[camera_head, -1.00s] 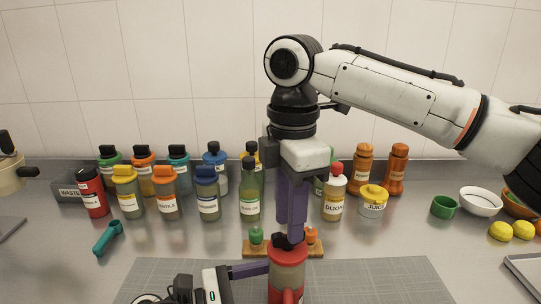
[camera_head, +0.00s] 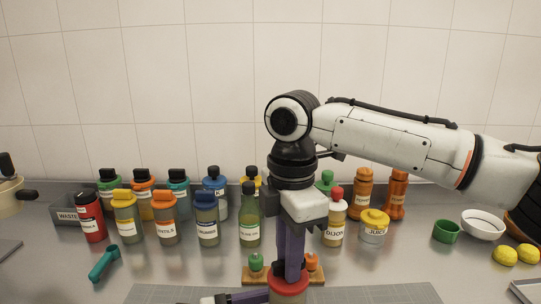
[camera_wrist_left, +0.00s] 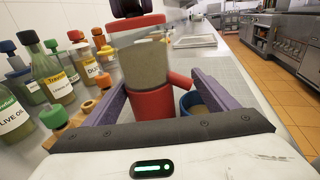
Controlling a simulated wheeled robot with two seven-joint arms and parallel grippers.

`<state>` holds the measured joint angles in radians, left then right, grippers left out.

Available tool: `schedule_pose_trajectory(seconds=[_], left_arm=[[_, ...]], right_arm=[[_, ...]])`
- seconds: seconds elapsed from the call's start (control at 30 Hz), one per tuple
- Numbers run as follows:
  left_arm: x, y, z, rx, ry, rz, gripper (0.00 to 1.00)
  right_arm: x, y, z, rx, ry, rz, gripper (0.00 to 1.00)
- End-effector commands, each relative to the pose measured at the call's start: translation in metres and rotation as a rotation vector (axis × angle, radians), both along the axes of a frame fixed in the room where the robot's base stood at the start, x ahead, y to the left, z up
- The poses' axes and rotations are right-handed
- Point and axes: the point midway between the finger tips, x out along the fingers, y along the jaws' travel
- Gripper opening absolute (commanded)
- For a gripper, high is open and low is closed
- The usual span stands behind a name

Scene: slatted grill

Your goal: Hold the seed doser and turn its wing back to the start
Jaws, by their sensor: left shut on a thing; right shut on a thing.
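The seed doser stands upright, with a red lid (camera_head: 289,282) at the bottom edge of the head view. My right gripper (camera_head: 290,266) points down from above, shut on the dark wing on top of the lid. The fingers mostly hide the wing in the head view; a dark part (camera_wrist_left: 128,8) shows at the top of the left wrist view.
A teal scoop (camera_head: 104,262) lies left. A blue cup (camera_wrist_left: 192,102) is near the handle.

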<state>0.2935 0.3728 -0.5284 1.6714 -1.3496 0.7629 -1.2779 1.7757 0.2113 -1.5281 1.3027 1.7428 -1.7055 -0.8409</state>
Motion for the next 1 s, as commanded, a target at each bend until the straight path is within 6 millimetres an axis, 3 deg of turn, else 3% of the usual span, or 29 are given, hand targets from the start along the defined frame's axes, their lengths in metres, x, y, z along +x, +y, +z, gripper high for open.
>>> schedule_pose_trajectory(seconds=[0.2, 0.57, 0.8, 1.0], left_arm=[[-0.0002, -0.0001, -0.0001, 0.0, 0.0, 0.0, 0.53], [-0.0001, 0.0, -0.0002, 0.0, 0.0, 0.0, 0.53], [-0.0001, 0.0, -0.0002, 0.001, 0.0, 0.0, 0.53], [0.0, 0.0001, -0.0003, 0.001, 0.0, 0.0, 0.53]], right_arm=[[-0.0005, 0.0007, -0.0002, 0.002, 0.002, 0.232, 0.0], [-0.0003, 0.0007, 0.0004, 0.001, 0.0, 0.294, 0.0], [-0.0004, 0.0006, 0.0003, 0.002, 0.001, 0.536, 0.0], [-0.0001, 0.0003, 0.0005, 0.0, 0.0, 0.576, 0.0]])
